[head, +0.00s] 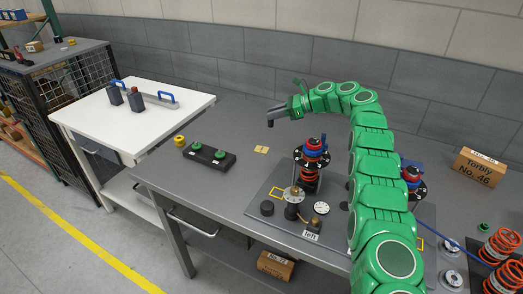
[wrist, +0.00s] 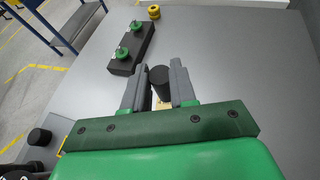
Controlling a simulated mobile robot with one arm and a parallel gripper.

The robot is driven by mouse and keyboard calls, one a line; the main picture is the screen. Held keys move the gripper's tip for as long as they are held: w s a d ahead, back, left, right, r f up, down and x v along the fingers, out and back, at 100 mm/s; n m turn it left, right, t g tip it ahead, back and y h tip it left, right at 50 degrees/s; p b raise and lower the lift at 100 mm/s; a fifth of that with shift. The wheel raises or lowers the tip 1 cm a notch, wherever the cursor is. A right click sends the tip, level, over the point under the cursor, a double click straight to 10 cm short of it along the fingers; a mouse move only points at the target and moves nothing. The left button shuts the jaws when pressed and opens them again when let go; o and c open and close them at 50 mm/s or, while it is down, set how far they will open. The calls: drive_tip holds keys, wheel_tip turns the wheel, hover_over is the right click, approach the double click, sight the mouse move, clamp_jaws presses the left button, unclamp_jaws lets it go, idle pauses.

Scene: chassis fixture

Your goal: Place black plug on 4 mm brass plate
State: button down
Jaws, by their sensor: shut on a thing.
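My gripper (head: 277,112) is stretched out to the left, above the grey bench. In the wrist view, its two grey fingers (wrist: 159,86) are shut on a black plug (wrist: 159,76). The dark plug end (head: 270,123) also shows below the fingertips in the head view. Small yellow brass plates (head: 262,149) lie flat on the bench, below and in front of my gripper; their thickness cannot be read. In the wrist view a bit of yellow shows between the fingers, mostly hidden by the plug and my gripper.
A black block with green knobs (head: 209,155) and a yellow ring (head: 179,140) lie left of the plates. The fixture plate (head: 254,198), with a spring unit (head: 311,165) and a black cap (head: 267,208), is nearer the front. Bare bench surrounds the brass plates.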

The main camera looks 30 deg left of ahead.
drive_tip(key=s+a, duration=0.2)
hover_over(266, 150)
drive_tip(key=shift+n+g, duration=0.3)
drive_tip(key=shift+g, duration=0.1)
drive_tip(key=shift+a+f, duration=0.15)
drive_tip(key=shift+f, duration=2.4)
drive_tip(key=shift+a+f, duration=0.1)
drive_tip(key=shift+f, duration=2.45)
drive_tip(key=c, duration=0.9)
unclamp_jaws()
drive_tip(key=shift+f, duration=0.15)
drive_tip(key=shift+w+d+r, duration=0.1)
drive_tip(key=shift+r, duration=0.1)
drive_tip(key=shift+v, duration=3.65)
